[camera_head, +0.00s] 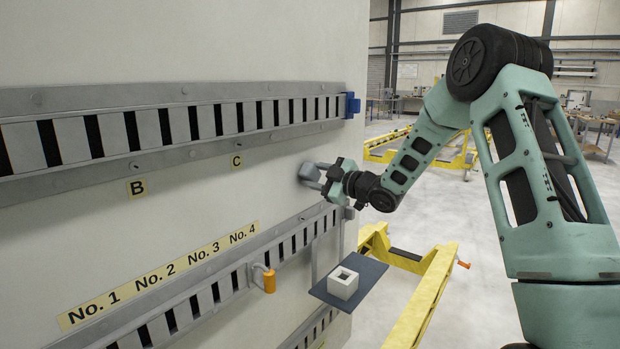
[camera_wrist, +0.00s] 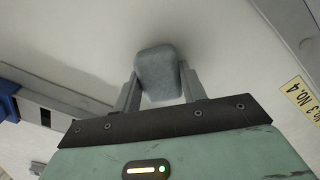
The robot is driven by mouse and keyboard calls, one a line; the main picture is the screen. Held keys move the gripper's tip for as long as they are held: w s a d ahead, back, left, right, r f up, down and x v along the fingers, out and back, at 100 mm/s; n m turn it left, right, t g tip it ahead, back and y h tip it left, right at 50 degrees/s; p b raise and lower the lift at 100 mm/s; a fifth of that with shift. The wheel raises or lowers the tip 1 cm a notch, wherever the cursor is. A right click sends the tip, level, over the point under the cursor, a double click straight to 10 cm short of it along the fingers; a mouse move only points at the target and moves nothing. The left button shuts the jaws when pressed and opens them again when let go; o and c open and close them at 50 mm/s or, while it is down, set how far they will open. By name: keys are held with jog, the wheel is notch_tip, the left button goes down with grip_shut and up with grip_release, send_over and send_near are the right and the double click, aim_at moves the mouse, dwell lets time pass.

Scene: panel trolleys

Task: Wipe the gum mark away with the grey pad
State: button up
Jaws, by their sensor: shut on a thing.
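The grey pad (camera_head: 309,173) is a small rounded block, held between the fingers of my gripper (camera_head: 322,178). In the head view it is up at the pale panel (camera_head: 270,190), right of the label C. In the wrist view the pad (camera_wrist: 158,73) sits between the two fingertips (camera_wrist: 158,90), with the panel face behind it. I cannot tell whether the pad touches the panel. No gum mark shows clearly in either view; the pad and gripper may hide it.
A slotted rail (camera_head: 180,125) with a blue end piece (camera_head: 352,105) runs above the pad. A lower slotted rail (camera_head: 230,283) carries an orange-handled part (camera_head: 269,281). A dark shelf (camera_head: 368,272) holding a white hollow block (camera_head: 343,283) juts out below. Yellow trolley frames (camera_head: 425,298) stand right.

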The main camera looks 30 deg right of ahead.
aim_at(288, 179)
jog(key=shift+w+d, duration=0.15)
jog(key=shift+d, duration=0.15)
jog(key=shift+w+f, duration=0.1)
jog(key=shift+s+a+b, duration=0.55)
jog(key=shift+a+b, duration=0.25)
jog(key=shift+a, duration=0.45)
jog(key=shift+s+a+b, duration=0.5)
jog(key=shift+a+b, duration=0.25)
jog(key=shift+a, duration=0.45)
jog(key=shift+s+a+b, duration=0.55)
jog(key=shift+a+b, duration=0.25)
jog(key=shift+a, duration=0.45)
jog(key=v, duration=0.6)
jog(key=shift+b, duration=0.4)
jog(key=shift+v, duration=1.5)
